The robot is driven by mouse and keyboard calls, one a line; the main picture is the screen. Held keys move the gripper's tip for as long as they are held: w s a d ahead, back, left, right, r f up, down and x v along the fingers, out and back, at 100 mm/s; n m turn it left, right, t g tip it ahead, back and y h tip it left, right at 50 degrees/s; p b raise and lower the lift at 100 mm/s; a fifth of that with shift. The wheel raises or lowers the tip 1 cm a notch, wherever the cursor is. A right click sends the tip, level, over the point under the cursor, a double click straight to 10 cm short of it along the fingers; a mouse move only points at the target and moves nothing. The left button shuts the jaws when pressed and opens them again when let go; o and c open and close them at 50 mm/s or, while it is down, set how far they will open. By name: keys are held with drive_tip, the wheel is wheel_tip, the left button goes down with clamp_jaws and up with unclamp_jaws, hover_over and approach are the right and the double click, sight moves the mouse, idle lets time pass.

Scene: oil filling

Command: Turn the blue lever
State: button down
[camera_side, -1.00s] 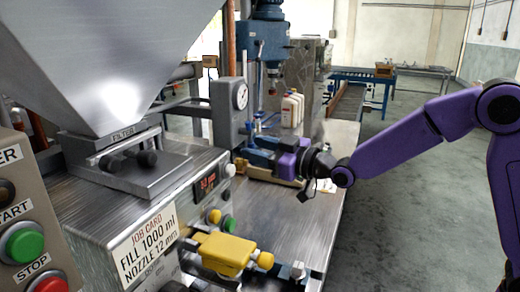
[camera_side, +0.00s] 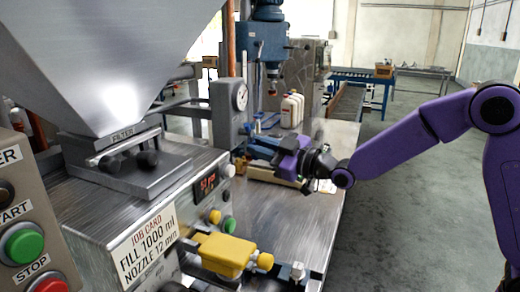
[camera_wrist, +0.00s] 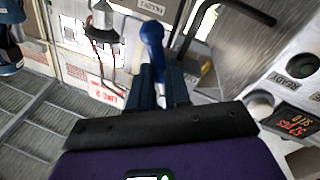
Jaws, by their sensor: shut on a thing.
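The blue lever (camera_wrist: 152,35) shows in the wrist view as a rounded blue handle rising from between my fingers. My gripper (camera_wrist: 160,78) is shut on its lower part. In the side view, my gripper (camera_side: 250,146) is tilted beside the grey gauge column, over the back of the metal bench. There the lever is hard to tell apart from my dark blue fingers. The lever's pivot is hidden by the fingers.
The gauge column (camera_side: 231,112) stands left of my gripper. White bottles (camera_side: 291,110) stand behind it. A yellow block (camera_side: 226,252) is in front, beside the filling machine with its red display (camera_side: 207,184). The bench right of the machine is mostly clear.

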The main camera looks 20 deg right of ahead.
drive_tip(key=shift+w+d+r+n+y, duration=0.3)
drive_tip(key=shift+r+n+y, duration=0.25)
drive_tip(key=shift+n, duration=1.8)
drive_tip(key=shift+w+d+r+n+y, duration=0.25)
drive_tip(key=shift+r+n+y, duration=0.25)
drive_tip(key=shift+n, duration=1.8)
drive_tip(key=shift+w+d+r+n+y, duration=0.3)
drive_tip(key=shift+r+n+y, duration=0.25)
drive_tip(key=shift+n, duration=1.8)
drive_tip(key=c, duration=1.1)
unclamp_jaws()
drive_tip(key=v, duration=1.7)
drive_tip(key=shift+s+d+r, duration=0.15)
drive_tip(key=shift+d+r, duration=0.05)
drive_tip(key=shift+d, duration=0.05)
